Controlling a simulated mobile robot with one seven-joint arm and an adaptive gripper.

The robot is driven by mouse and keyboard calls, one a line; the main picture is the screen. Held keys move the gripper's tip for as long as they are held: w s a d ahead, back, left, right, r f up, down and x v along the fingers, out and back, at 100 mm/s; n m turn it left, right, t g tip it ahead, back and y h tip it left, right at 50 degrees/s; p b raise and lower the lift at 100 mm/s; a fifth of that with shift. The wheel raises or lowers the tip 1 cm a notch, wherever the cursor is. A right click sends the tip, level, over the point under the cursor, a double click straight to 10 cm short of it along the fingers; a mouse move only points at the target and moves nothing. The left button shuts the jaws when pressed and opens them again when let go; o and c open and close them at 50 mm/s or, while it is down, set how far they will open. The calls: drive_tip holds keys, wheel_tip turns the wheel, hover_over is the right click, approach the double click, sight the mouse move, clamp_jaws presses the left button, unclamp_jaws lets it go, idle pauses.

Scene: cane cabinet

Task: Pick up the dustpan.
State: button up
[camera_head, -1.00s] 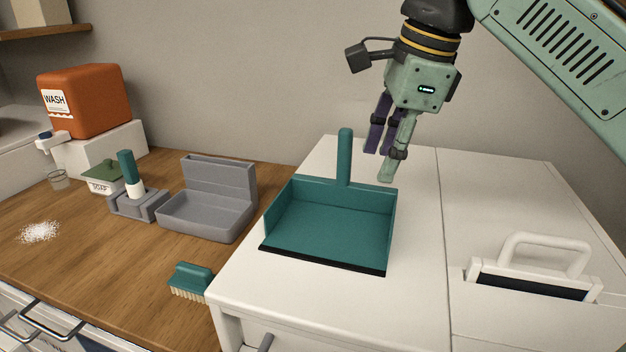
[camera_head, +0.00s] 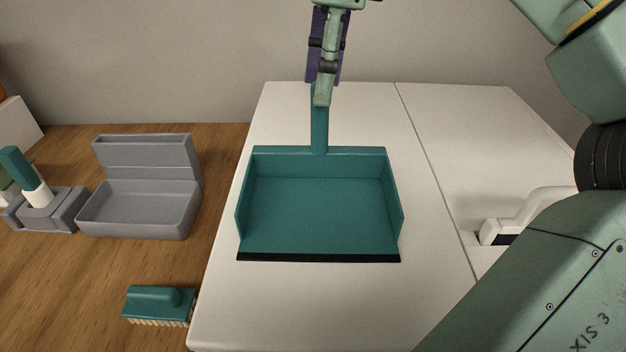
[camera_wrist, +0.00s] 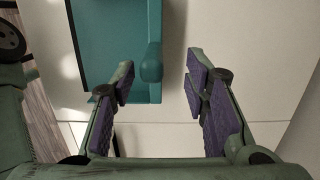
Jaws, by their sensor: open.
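The teal dustpan (camera_head: 320,208) lies on the white cabinet top, its black lip toward the front and its handle (camera_head: 319,125) pointing to the back. My gripper (camera_head: 323,92) is at the far end of the handle and hides its tip in the head view. In the wrist view the open gripper (camera_wrist: 160,82) has purple-padded fingers spread apart. The rounded handle end (camera_wrist: 151,68) shows between and ahead of the fingertips, closer to the left finger. The dustpan's pan (camera_wrist: 108,40) shows at the upper left there. I cannot tell whether a finger touches the handle.
The white cabinet top (camera_head: 290,310) is clear around the dustpan. A teal brush (camera_head: 158,304) and a grey open box (camera_head: 140,210) are on the wooden counter at left. A white handle (camera_head: 520,215) stands at right, partly behind my arm.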

sight(314, 149)
wheel_tip(314, 149, down, 3)
drive_tip(key=shift+a+r, duration=0.1)
drive_tip(key=shift+a, duration=0.05)
drive_tip(key=f, duration=0.2)
drive_tip(key=f+p, duration=0.1)
drive_tip(key=f, duration=0.1)
drive_tip(key=shift+s+a, duration=0.2)
drive_tip(key=shift+s, duration=0.2)
drive_tip(key=shift+a+f, duration=0.1)
drive_tip(key=shift+f, duration=0.55)
drive_tip(key=shift+c, duration=0.4)
clamp_jaws()
